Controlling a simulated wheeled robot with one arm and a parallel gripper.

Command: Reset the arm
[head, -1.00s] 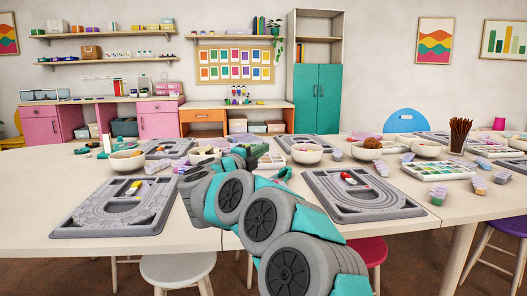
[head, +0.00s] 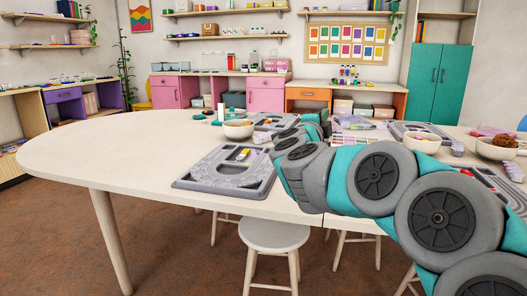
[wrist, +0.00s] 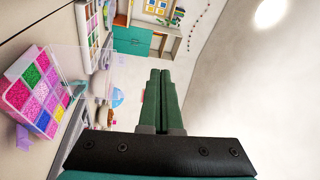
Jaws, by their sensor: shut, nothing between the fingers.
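My arm stretches across the right half of the head view, over the table. My gripper shows in the wrist view (wrist: 160,100) as two dark green fingers lying together with nothing between them. The wrist view is turned on its side, with the wall and ceiling beyond the fingers. In the head view the fingers are hard to make out at the far end of the arm.
A grey bead board (head: 222,176) lies on the table (head: 110,150) left of my arm. A white bowl (head: 238,131) stands behind it. A compartment box of coloured beads (wrist: 33,92) shows in the wrist view. The table's left end is clear. A stool (head: 273,236) stands in front.

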